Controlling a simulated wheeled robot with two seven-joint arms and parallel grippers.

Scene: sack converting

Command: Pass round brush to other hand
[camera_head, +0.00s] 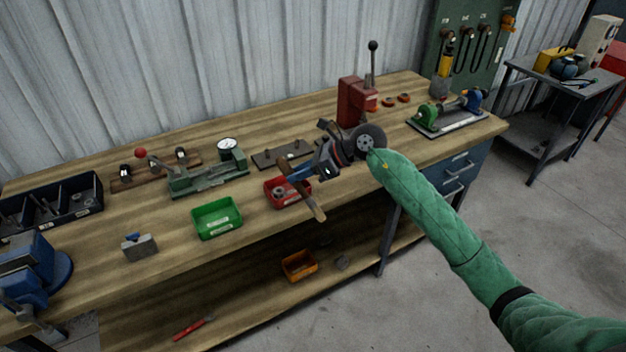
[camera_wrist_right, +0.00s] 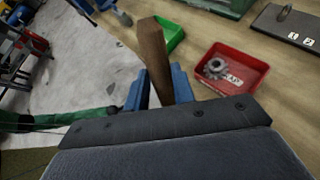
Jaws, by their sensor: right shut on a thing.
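My right gripper (camera_head: 299,174) has blue fingers and is shut on the round brush, above the front edge of the workbench. The brush's brown wooden handle (camera_head: 314,205) slants down toward the front, and its other end rises behind the fingers. In the right wrist view the brown handle (camera_wrist_right: 152,52) stands up between the blue fingers (camera_wrist_right: 160,88). I cannot make out the bristles in either view. My left gripper is not in the head view.
A red bin (camera_head: 289,196) is just behind the held brush and a green bin (camera_head: 217,221) is to its left. A red press (camera_head: 352,101) stands behind. A blue vise (camera_head: 32,268) is at the left. An orange bin (camera_head: 299,265) sits on the lower shelf (camera_head: 215,305).

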